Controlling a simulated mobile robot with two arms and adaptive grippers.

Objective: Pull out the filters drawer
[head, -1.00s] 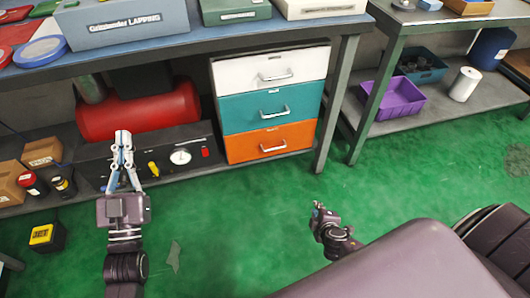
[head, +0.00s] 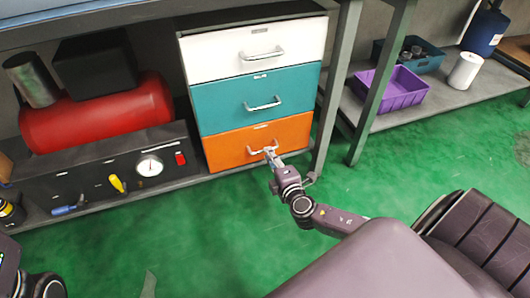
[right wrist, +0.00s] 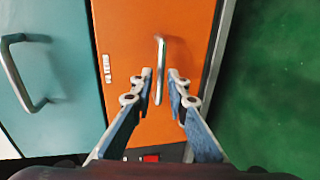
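A three-drawer unit stands under the bench, with a white drawer (head: 225,57) on top, a teal drawer (head: 225,105) in the middle and an orange drawer (head: 228,150) at the bottom. My right gripper (head: 272,156) is at the orange drawer's handle. In the right wrist view the gripper (right wrist: 160,75) is open, with one fingertip on each side of the metal handle (right wrist: 160,55) and small gaps between. My left gripper is out of view; only part of the left arm shows at the lower left.
A table leg (head: 338,85) stands just right of the drawers. A black panel with a gauge (head: 149,166) and a red tank (head: 95,115) are to the left. A purple bin (head: 390,90) sits on the right shelf. The green floor (head: 215,225) in front is clear.

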